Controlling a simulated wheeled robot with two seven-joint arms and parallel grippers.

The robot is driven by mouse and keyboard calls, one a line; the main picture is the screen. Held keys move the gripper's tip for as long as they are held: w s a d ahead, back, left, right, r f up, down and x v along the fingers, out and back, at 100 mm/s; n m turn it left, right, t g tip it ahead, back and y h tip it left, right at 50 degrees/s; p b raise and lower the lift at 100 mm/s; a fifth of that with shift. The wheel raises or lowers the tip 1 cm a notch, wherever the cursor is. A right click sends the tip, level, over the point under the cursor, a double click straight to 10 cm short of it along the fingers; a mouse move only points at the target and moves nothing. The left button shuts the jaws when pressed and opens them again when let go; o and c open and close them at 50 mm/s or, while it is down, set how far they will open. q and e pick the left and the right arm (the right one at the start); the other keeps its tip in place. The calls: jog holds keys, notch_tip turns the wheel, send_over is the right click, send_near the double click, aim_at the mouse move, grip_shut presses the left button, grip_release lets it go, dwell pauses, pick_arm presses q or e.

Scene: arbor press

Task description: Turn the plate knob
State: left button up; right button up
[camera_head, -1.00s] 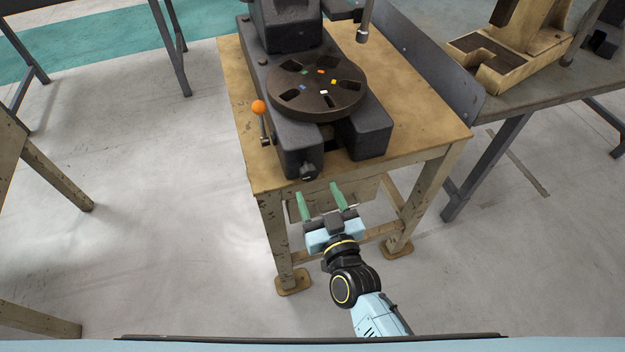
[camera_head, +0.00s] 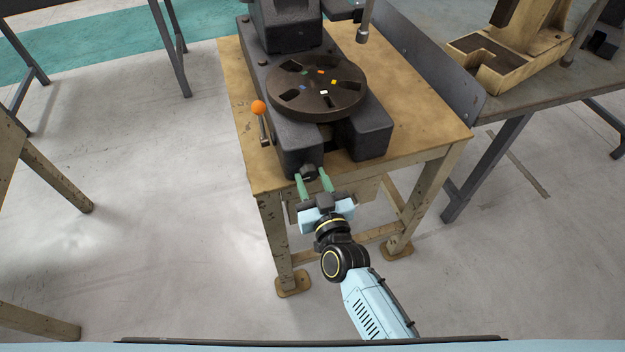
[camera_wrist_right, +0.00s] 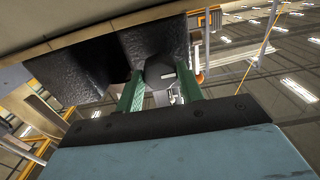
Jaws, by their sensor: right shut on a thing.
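The plate knob (camera_head: 309,171) is a small black knob on the front end of the press base's left leg. In the right wrist view the knob (camera_wrist_right: 160,72) has a white mark and sits between the green fingers. My right gripper (camera_head: 313,177) is shut on the knob, one finger on each side. The round dark plate (camera_head: 318,108) lies on the press base (camera_head: 362,138), with several slots and small coloured marks on top. My left gripper is not in view.
The press stands on a wooden-topped table (camera_head: 412,118). A lever with an orange ball (camera_head: 258,107) rises at the base's left side.

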jog(key=shift+m, duration=0.3)
jog(key=shift+c, duration=0.3)
jog(key=m, duration=0.8)
jog(key=shift+m, duration=0.4)
jog(key=shift+m+b, duration=0.35)
jog(key=shift+m, duration=1.15)
jog(key=o, duration=1)
jog(key=shift+s, duration=0.1)
